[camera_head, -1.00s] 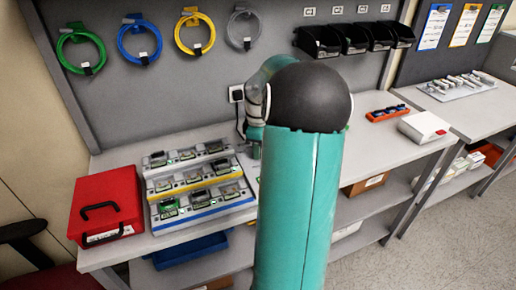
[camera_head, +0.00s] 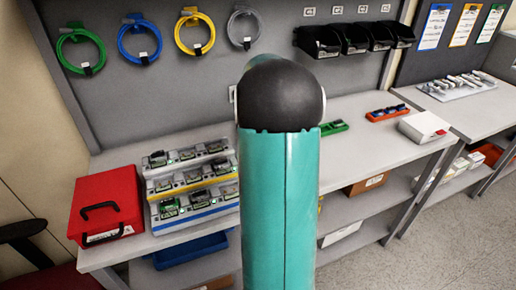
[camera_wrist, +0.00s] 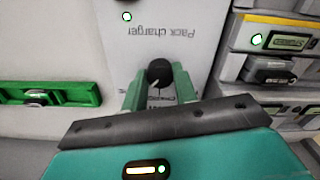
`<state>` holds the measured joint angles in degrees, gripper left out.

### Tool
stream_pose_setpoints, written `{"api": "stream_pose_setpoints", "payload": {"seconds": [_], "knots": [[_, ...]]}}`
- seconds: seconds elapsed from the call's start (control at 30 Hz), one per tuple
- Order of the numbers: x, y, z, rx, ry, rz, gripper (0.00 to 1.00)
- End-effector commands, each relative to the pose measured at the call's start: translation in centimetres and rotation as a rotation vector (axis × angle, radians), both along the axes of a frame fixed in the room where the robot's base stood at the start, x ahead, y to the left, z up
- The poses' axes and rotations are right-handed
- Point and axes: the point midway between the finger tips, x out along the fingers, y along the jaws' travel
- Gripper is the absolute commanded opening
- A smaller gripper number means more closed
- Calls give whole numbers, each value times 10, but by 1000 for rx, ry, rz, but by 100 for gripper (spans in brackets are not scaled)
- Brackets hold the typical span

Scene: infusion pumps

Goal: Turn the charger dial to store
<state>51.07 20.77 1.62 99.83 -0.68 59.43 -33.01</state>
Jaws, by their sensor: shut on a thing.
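The white pack charger (camera_wrist: 158,40) fills the middle of the wrist view, its "Pack charger" lettering upside down. Its dial (camera_wrist: 158,71) is a round black knob with a white pointer mark towards the lower left in that view. My gripper (camera_wrist: 158,78) has its two green fingers on either side of the knob and is shut on it. In the head view my arm hides the charger, the dial and my gripper.
A tiered rack of packs (camera_head: 192,212) stands on the bench, with a red case (camera_head: 106,205) to its left. A green tray (camera_head: 334,127) and an orange tray (camera_head: 387,113) lie to the right. The green tray also shows in the wrist view (camera_wrist: 50,96). Black bins (camera_head: 350,38) hang above.

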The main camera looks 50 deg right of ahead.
Motion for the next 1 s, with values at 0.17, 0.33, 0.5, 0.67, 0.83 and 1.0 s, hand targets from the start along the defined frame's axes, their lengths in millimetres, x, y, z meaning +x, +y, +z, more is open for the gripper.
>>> {"api": "stream_pose_setpoints", "payload": {"seconds": [0.17, 0.33, 0.5, 0.67, 0.83, 1.0], "knots": [[1, 0, 1, -2, -2, -52, 6], [1, 0, 1, -2, -3, -70, 6], [1, 0, 1, -2, -3, -73, 6], [1, 0, 1, -2, -3, -72, 6], [1, 0, 1, -2, -2, -72, 50], [0, 0, 0, 0, -1, -72, 50]]}}
